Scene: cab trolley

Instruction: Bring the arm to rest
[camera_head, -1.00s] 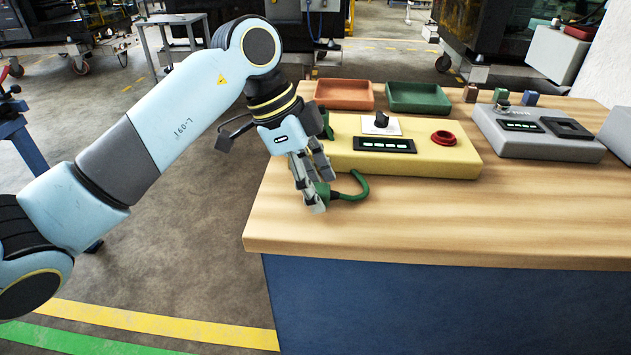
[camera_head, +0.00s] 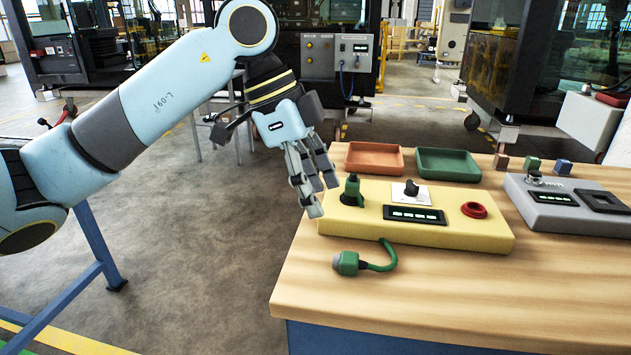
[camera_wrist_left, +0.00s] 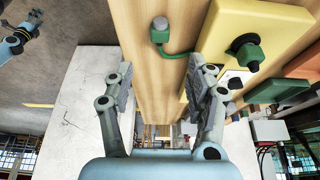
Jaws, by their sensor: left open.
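My left gripper (camera_head: 318,188) is raised in the air at the left edge of the wooden table, beside the yellow box. It is open and empty, and its two fingers stand apart in the left wrist view (camera_wrist_left: 162,88). The green plug (camera_head: 346,263) lies on the table in front of the yellow box (camera_head: 450,233), on a curved green cable. It also shows in the left wrist view (camera_wrist_left: 161,32), beyond the fingers and apart from them. My right gripper does not show clearly in the head view.
The wooden table (camera_head: 430,295) carries an orange tray (camera_head: 374,159), a green tray (camera_head: 447,165), a grey box (camera_head: 560,213) and small blocks. The yellow box has a green connector, a black knob and a red ring. Open floor lies left of the table.

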